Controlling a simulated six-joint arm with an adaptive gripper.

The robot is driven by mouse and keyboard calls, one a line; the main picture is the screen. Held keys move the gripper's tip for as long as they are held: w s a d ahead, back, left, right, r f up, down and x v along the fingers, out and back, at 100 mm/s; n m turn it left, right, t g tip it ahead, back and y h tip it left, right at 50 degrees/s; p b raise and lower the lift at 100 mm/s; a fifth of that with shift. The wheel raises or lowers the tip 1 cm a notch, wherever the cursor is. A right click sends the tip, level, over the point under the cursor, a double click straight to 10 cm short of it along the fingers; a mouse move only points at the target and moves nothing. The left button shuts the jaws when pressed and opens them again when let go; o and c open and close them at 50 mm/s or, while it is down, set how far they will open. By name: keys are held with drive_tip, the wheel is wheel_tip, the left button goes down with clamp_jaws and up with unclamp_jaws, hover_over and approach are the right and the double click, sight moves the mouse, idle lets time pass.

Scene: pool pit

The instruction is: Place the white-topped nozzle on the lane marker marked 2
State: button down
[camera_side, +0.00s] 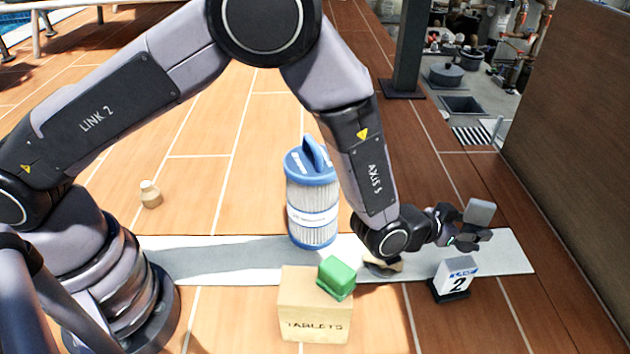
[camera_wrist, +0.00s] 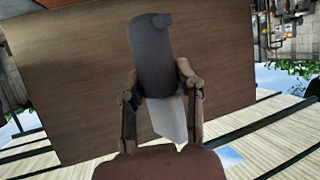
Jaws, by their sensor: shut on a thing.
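My gripper (camera_side: 474,228) is shut on the nozzle, right of the upright lane marker marked 2 (camera_side: 459,280) and above it. The nozzle and marker are apart.
A blue-capped filter cartridge (camera_side: 312,200) stands left of my wrist. A TABLETS box (camera_side: 300,308) carries a green block (camera_side: 336,277). A small beige thing (camera_side: 151,194) sits far left. Another beige thing (camera_side: 384,267) is partly hidden below my wrist. A brown wall (camera_side: 570,130) rises right.

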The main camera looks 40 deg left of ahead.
sight(460, 244)
drive_tip(key=shift+w+d+f, duration=0.25)
drive_tip(key=shift+w+f, duration=0.05)
drive_tip(key=shift+f, duration=0.2)
drive_tip(key=shift+w+d+f, duration=0.1)
drive_tip(key=shift+d+f, duration=0.05)
drive_tip(key=shift+f, duration=1.5)
drive_tip(key=shift+f, duration=0.1)
drive_tip(key=c, duration=0.7)
unclamp_jaws()
